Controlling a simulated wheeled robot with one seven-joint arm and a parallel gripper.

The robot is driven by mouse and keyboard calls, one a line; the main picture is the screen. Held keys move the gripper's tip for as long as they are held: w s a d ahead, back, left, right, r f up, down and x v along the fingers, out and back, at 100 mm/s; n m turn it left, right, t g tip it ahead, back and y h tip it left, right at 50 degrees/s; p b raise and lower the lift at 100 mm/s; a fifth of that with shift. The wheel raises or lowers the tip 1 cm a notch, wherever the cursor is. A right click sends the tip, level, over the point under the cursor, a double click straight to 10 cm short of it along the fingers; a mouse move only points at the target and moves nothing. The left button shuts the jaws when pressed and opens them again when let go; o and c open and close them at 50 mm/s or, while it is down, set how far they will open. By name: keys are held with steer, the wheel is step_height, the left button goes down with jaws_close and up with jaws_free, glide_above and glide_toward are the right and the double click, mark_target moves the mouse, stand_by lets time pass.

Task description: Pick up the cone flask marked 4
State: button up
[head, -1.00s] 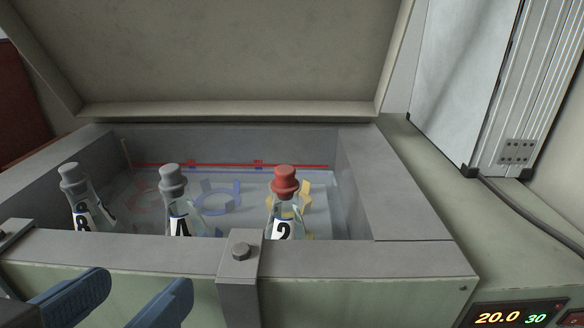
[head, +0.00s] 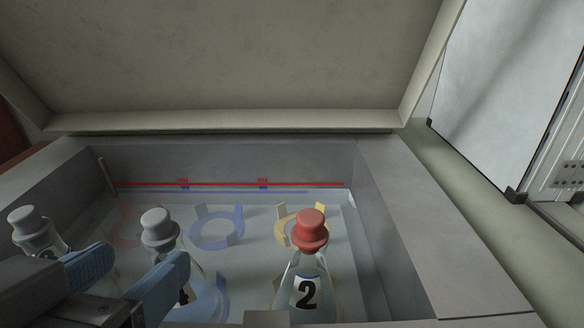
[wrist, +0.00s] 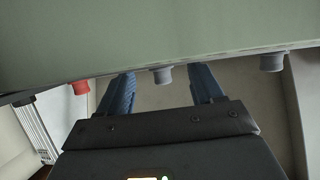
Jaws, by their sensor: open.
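The middle cone flask (head: 168,248) has a grey stopper and stands in the bath. Its label mostly hides behind my gripper's finger; the part seen earlier looks like the top of a 4. Its stopper also shows in the wrist view (wrist: 163,75), between the fingers in the picture. My gripper (head: 127,278) is open and empty, its two blue fingers apart in front of this flask. The fingers also show in the wrist view (wrist: 162,88). I cannot tell the exact gap to the flask.
A red-stoppered flask marked 2 (head: 307,285) stands to the right. Another grey-stoppered flask (head: 38,242) stands at the left, its label partly hidden. The bath's raised lid (head: 220,65) is behind. Blue (head: 217,228) and yellow ring holders lie on the bath floor.

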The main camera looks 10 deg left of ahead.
mark_target(153, 249)
steer(key=x, duration=0.4)
steer(key=shift+w+r+p, duration=0.2)
steer(key=shift+p, duration=0.2)
jaws_close()
stand_by(0.4)
